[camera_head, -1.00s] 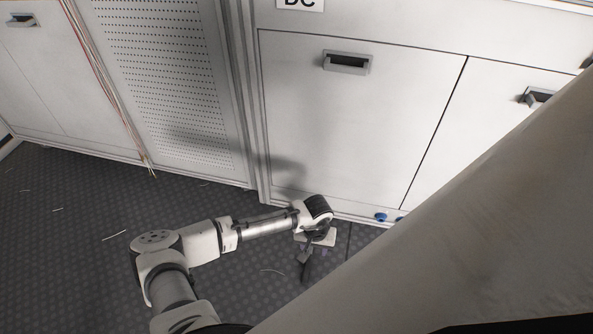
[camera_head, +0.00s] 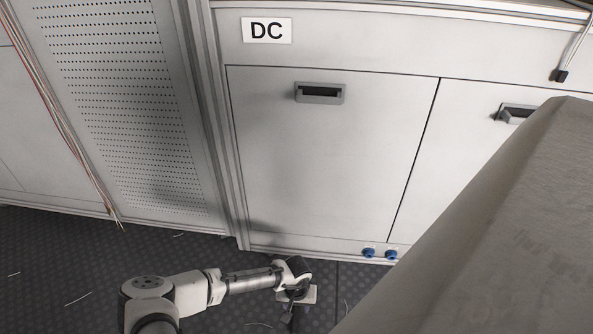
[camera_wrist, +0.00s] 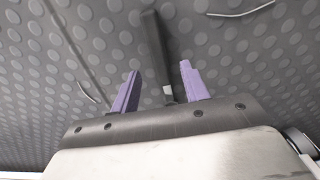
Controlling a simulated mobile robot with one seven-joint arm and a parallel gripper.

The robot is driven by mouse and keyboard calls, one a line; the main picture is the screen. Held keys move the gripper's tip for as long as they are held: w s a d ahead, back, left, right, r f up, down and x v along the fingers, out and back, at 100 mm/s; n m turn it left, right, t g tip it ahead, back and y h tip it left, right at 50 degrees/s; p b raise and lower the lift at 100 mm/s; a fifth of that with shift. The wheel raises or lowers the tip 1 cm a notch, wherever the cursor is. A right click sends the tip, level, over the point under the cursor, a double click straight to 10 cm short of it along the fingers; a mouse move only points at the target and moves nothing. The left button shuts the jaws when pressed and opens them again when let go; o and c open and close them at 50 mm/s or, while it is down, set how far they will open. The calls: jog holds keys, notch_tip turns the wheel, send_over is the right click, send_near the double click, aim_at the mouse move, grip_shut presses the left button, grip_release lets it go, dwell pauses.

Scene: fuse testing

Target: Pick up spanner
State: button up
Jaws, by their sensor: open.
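My gripper (camera_wrist: 159,67) is open in the wrist view, with its two purple fingers spread apart over the floor. A long dark bar (camera_wrist: 154,45) with a small pale patch near its lower end shows between the fingers. It looks like the spanner, but its head is not clear, and the gripper's body may cover its lower end. I cannot tell how far below the fingers it lies. In the head view my gripper (camera_head: 297,296) is low in the picture, in front of the cabinet base. A dark shape (camera_head: 287,318) shows just below it, partly cut by the bottom edge.
White cabinet doors (camera_head: 320,150) stand behind my gripper, with blue knobs (camera_head: 369,252) near the base. Loose wires (camera_head: 75,140) hang at the left. Thin wire scraps (camera_wrist: 240,13) lie on the dark studded floor (camera_head: 50,260). A large grey surface (camera_head: 490,240) blocks the lower right.

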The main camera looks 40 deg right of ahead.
notch_tip(320, 180, down, 3)
jog(key=shift+w+d+f+b, duration=0.1)
jog(key=shift+f+b, duration=0.1)
jog(key=shift+b, duration=0.4)
grip_shut()
jog(key=shift+r, duration=0.15)
notch_tip(320, 180, up, 20)
jog(key=p, duration=0.8)
